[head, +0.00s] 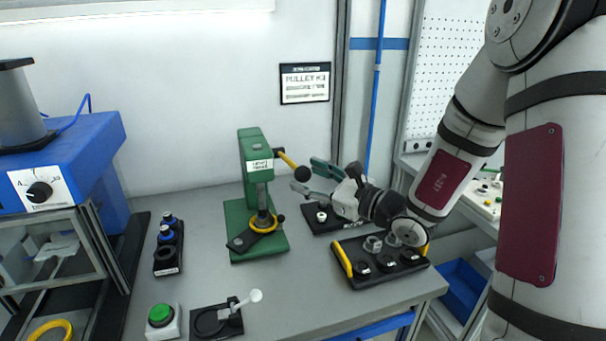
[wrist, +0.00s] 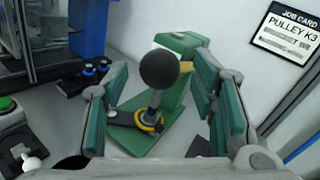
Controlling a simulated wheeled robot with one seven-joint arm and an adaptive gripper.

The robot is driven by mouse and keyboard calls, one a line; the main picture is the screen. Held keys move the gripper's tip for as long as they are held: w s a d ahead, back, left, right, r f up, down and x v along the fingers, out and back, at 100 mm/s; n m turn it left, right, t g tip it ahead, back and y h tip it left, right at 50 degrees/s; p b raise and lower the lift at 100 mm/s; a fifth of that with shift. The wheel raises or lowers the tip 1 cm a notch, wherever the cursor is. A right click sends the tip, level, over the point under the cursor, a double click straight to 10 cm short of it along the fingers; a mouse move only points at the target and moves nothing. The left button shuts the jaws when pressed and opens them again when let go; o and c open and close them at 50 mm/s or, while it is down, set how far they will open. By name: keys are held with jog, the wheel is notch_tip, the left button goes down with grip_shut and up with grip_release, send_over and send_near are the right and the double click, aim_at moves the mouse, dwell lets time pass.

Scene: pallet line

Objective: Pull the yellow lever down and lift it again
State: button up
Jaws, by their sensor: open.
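A green press (head: 254,165) stands on the bench, and it also shows in the wrist view (wrist: 186,45). Its yellow lever (head: 287,158) slopes out from the head toward the right and ends in a black ball knob (head: 302,174). My gripper (head: 304,173) is open with its green-padded fingers pointing at the press. In the wrist view the knob (wrist: 159,68) lies between the two fingers (wrist: 160,80), with gaps on both sides. The knob hides most of the lever there. A yellow ring (head: 264,222) sits at the press's base.
A black tray (head: 380,281) with yellow handles lies below my gripper. A black holder (head: 168,262) with blue-topped bottles, a green button (head: 160,315) and a black clamp plate (head: 212,321) stand left and front. A job card (head: 305,83) hangs behind.

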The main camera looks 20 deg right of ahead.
jog(key=shift+x, duration=1.25)
